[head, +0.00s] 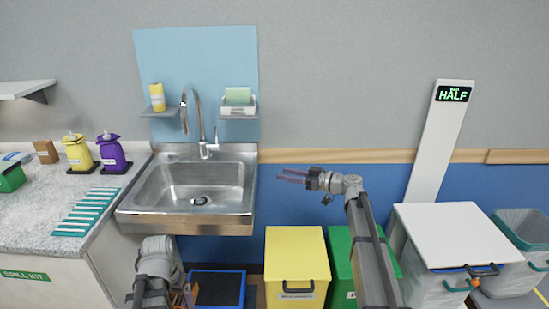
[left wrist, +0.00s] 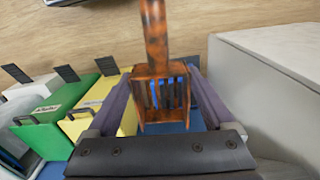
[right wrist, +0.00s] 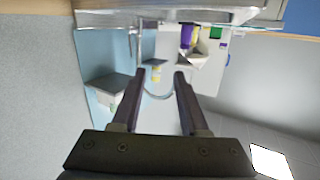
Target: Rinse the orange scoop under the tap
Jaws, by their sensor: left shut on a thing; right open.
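The orange scoop (left wrist: 156,30) has dark patches on its handle and slotted head. In the left wrist view, my left gripper (left wrist: 160,78) is shut on it at the slotted head, with the handle pointing up in the picture. In the head view, my left arm is low, in front of the sink's cabinet side, and the scoop is mostly hidden. The curved metal tap (head: 187,104) stands over the steel sink (head: 165,205); I see no water running. My right gripper (head: 291,176) is open and empty, just right of the sink; it also shows in the right wrist view (right wrist: 159,74).
The speckled counter (head: 40,213) left of the sink holds yellow and purple bottles (head: 112,155) and teal strips. Yellow (head: 297,245) and green bins stand below right. A blue-rimmed box (head: 218,288) is near my left arm. A white-topped bin (head: 455,232) stands farther right.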

